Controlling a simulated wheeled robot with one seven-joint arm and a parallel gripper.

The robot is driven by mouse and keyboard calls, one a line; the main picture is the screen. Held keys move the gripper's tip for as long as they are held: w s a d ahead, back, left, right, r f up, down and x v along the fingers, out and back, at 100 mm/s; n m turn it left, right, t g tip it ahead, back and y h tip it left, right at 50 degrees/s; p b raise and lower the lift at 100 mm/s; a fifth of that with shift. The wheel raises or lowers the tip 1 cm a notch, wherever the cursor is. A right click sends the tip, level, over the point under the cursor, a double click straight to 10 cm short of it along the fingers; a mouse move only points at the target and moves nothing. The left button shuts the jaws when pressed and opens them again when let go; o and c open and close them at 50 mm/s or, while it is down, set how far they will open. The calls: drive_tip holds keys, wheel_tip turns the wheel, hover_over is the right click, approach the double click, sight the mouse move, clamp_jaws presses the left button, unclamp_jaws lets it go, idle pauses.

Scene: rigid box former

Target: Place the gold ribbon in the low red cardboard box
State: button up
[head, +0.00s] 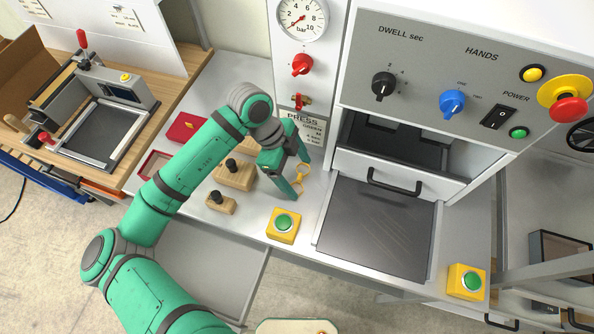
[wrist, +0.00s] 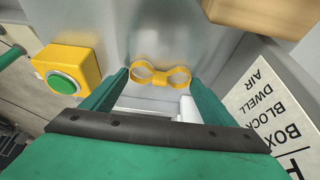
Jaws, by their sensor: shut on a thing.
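The gold ribbon (head: 300,178) is a flat figure-eight bow. My gripper (head: 292,182) is shut on it, above the grey bench left of the press. The wrist view shows the ribbon (wrist: 160,82) spanning between my gripper's fingertips (wrist: 160,75). An open red box (head: 151,164) with low walls stands on the bench to the left, partly hidden by my green arm. A second red piece (head: 187,127) lies behind it; I cannot tell whether it is a lid or another box. Neither red thing shows in the wrist view.
Two wooden blocks with black knobs (head: 234,175) (head: 220,203) stand between the ribbon and the red box. A yellow box with a green button (head: 284,225) is at the bench's front edge. The press drawer (head: 375,228) is to the right.

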drive_tip(key=shift+f, duration=0.1)
drive_tip(key=o, duration=1.1)
drive_tip(key=shift+c, duration=0.2)
